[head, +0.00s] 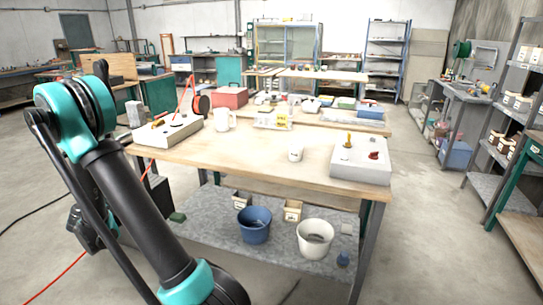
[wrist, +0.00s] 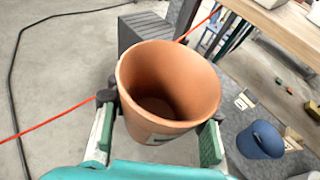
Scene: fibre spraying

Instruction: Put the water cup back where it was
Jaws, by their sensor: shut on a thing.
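My gripper (wrist: 162,108) is shut on an orange-brown, pot-shaped cup (wrist: 180,72) in the wrist view, with one finger on each side of it. The cup's wide mouth faces the camera, and no water can be made out in its shaded inside. A small pale label shows low on its near wall. The cup is over the floor beside the workbench. In the head view the cup and gripper fingers cannot be made out; my arm fills the left. A white mug (head: 222,120) and a small white cup (head: 295,153) stand on the wooden workbench (head: 250,160).
On the bench's lower shelf (head: 285,262) are a blue bucket (head: 254,226) and a white bucket (head: 314,240). A control box (head: 361,160) stands at the bench's right end, another (head: 168,132) at its left. A grey block (wrist: 140,30) is behind the held cup. The bench's front middle is clear.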

